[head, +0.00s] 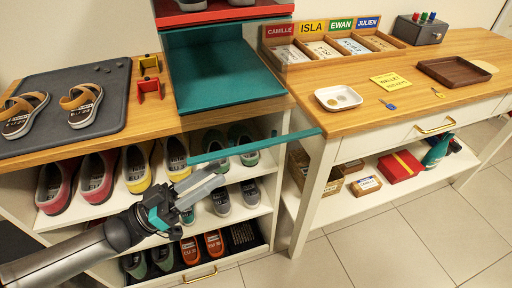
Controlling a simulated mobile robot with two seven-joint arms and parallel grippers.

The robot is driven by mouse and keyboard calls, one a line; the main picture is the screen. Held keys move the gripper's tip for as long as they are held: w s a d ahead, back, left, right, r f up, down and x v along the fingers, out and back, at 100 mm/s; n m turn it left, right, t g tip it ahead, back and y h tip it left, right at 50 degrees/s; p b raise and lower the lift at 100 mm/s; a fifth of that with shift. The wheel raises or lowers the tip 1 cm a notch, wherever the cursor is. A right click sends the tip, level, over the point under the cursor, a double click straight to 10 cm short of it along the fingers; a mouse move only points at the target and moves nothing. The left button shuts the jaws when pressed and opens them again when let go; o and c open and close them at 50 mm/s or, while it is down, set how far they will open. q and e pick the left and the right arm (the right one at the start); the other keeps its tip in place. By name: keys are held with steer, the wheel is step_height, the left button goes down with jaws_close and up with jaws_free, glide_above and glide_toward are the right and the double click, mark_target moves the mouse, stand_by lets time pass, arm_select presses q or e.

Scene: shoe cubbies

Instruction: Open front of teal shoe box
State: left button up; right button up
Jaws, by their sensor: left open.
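The teal shoe box (222,72) stands on the wooden top of the shoe cubby, under a red box. Its front is open toward me, and its teal inside looks empty. A teal bar (256,146), likely the edge of its front panel, juts out in front of and below the box, tilted up to the right. How it joins the box is not clear. My left gripper (218,174) is open and empty, with its grey fingers just below the bar's left part. I cannot tell whether they touch it. My right gripper is not in view.
A red box (222,14) with shoes sits on top. A grey mat (66,95) with sandals lies left. Shoes fill the cubby shelves (110,206) behind my left arm. A wooden desk (360,124) with a white tray (338,98) stands right. The tiled floor (390,222) is clear.

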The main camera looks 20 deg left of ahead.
mark_target(257, 147)
arm_select(q)
steer(key=b+x, duration=0.2)
steer(key=x, duration=0.8)
steer(key=shift+w+d+r, duration=0.1)
steer(key=shift+w+d, duration=0.15)
steer(key=shift+w, duration=0.05)
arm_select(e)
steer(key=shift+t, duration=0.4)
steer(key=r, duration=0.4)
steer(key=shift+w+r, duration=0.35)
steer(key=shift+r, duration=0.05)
arm_select(q)
jaws_close()
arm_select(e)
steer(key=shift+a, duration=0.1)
